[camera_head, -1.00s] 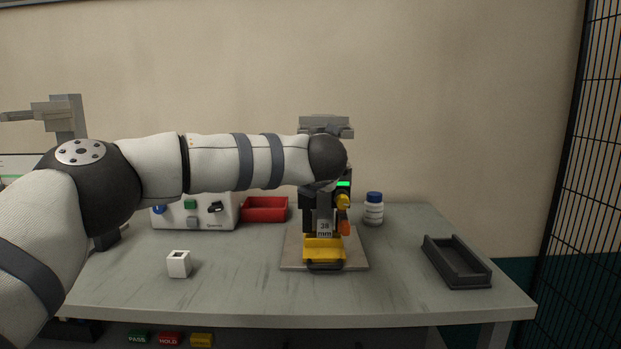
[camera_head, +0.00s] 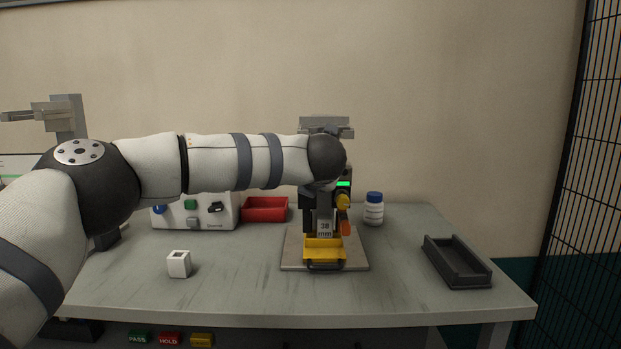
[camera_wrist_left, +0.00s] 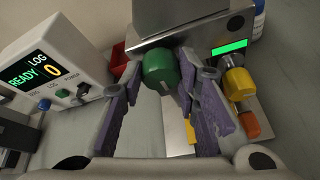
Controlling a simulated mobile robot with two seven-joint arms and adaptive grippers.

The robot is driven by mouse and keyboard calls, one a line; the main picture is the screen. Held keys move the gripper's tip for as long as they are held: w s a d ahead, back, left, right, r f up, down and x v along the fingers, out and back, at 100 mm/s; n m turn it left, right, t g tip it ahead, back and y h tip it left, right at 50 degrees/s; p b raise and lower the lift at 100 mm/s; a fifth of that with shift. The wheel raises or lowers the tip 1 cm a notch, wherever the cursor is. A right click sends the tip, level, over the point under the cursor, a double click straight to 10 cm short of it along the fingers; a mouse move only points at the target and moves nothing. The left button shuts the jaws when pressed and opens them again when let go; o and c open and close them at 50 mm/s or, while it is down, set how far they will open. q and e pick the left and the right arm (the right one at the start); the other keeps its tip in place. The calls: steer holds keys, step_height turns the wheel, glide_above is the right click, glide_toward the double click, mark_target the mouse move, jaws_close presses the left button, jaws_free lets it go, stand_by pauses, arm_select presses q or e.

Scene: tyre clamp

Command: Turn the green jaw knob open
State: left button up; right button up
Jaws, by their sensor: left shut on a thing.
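The green jaw knob (camera_wrist_left: 160,72) sits at the front of the clamp in the left wrist view. The purple fingers of my left gripper (camera_wrist_left: 158,88) stand on both sides of it and are shut on it. The clamp (camera_head: 310,215) stands on a pale base plate, with a lit green display (camera_head: 343,184), a yellow knob (camera_head: 343,202) and an orange part (camera_head: 344,228). My right gripper is not in view.
A yellow tray (camera_head: 324,256) is at the clamp's foot. A white bottle (camera_head: 373,212) stands close on the right, a red bin (camera_head: 265,209) and control box (camera_head: 222,223) on the left.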

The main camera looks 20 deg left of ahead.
arm_select(q)
steer(key=shift+r, duration=0.1)
steer(key=o, duration=1.2)
steer(key=shift+c, duration=0.2)
steer(key=shift+d, duration=0.1)
steer(key=v, duration=1.2)
